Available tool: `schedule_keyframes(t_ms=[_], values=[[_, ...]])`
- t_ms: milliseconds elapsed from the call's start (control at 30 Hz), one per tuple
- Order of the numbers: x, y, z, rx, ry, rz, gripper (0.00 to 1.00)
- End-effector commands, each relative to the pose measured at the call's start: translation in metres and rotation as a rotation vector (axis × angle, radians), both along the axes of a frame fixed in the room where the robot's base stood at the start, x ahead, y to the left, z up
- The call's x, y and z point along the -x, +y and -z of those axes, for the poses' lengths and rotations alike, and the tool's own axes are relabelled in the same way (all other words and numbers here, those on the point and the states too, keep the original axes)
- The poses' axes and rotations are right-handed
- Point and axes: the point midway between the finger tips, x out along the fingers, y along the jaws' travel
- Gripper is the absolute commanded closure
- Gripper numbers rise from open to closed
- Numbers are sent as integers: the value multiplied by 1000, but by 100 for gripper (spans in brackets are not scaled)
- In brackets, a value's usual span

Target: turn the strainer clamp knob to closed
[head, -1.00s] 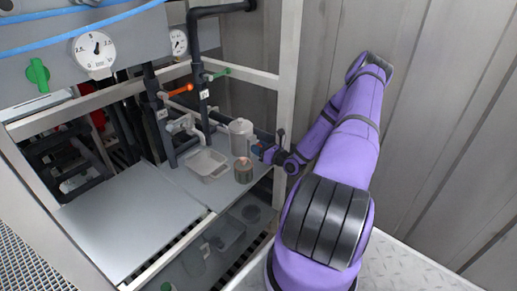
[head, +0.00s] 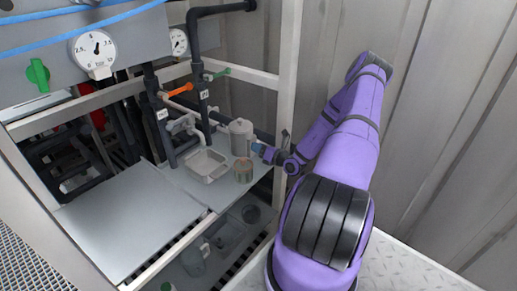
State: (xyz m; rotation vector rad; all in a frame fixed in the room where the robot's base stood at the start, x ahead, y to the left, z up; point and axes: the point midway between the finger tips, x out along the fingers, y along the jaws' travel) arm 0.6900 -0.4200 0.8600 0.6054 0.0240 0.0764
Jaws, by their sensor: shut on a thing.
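The strainer looks like the grey lidded cylinder (head: 240,137) standing at the back right of the metal shelf. My gripper (head: 259,149) reaches in from the right and meets the cylinder's right side, low down. It is shut on a small part there, which I take to be the strainer clamp knob. The knob is mostly hidden by the jaws and too small to read its position. A bluish part shows at the gripper's tip.
A small jar (head: 243,172) stands just in front of the cylinder, close below my gripper. An orange-handled valve (head: 180,89) and a green-handled valve (head: 218,73) are above. A white frame post (head: 287,90) stands close by my wrist.

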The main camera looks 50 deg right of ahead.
Motion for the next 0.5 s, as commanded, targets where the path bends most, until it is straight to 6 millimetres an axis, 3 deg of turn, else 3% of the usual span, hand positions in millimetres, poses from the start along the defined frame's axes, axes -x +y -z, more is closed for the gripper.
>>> schedule_keyframes(t_ms=[200,233,300,500], values=[[1,-1,1,-1,1,2,88],[1,-1,0,-1,1,2,58],[1,-1,0,0,1,2,42],[0,0,0,0,1,1,39]])
